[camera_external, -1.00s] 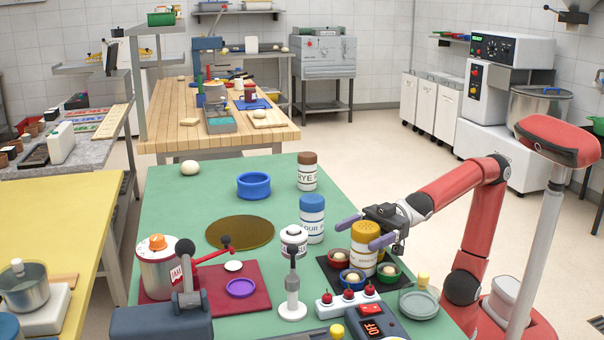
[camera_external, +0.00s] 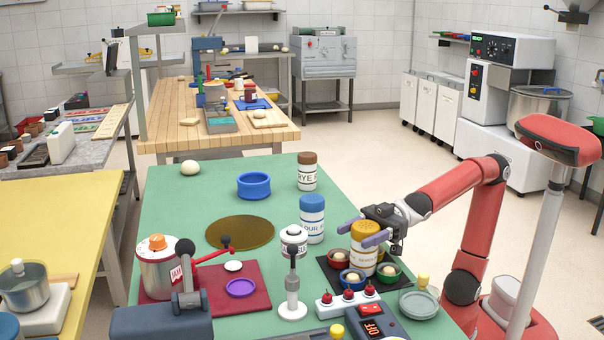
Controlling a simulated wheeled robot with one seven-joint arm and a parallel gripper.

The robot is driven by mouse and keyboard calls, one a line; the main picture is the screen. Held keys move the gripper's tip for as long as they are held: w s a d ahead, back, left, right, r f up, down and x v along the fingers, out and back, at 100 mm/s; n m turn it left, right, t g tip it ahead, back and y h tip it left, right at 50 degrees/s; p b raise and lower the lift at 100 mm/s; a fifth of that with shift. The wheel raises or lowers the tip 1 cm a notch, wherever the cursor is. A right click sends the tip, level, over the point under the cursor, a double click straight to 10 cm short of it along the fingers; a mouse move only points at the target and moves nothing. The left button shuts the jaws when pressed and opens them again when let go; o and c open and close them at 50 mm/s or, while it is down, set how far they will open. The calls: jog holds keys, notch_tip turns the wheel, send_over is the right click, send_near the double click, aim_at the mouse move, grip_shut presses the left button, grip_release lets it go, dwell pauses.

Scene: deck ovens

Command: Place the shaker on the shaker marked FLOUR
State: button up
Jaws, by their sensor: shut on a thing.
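The yellow-capped shaker (camera_external: 363,260) stands upright among small bowls on a dark mat at the right of the green table. My gripper (camera_external: 362,231) is shut on it near its cap, with the fingers on either side. I cannot tell whether its base touches the mat. The shaker marked FLOUR (camera_external: 311,222) is white with a blue cap. It stands upright on the green table, left of and behind the held shaker, and the two are apart. Its lettering is partly visible.
A brown-capped RYE shaker (camera_external: 307,172) stands behind the FLOUR one. A white-lidded jar (camera_external: 293,241) and a white stand (camera_external: 292,290) are left of the held shaker. Small bowls (camera_external: 388,273) crowd its base. A blue ring-shaped bowl (camera_external: 254,187) and a gold disc (camera_external: 240,233) lie farther left.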

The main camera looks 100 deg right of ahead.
notch_tip(320, 180, up, 9)
jog(key=shift+r+p, duration=0.1)
jog(key=shift+p, duration=0.75)
jog(key=w+d+r+n+g+y+p, duration=0.1)
jog(key=w+d+r+n+y, duration=0.15)
jog(key=d+r, duration=0.4)
jog(key=w+d+r+n+g+y, duration=0.1)
jog(key=w+d+r+g+y, duration=0.2)
jog(key=d, duration=0.7)
notch_tip(320, 180, down, 7)
jog(key=w+b, duration=0.1)
jog(key=b, duration=0.1)
jog(key=shift+d+n, duration=0.45)
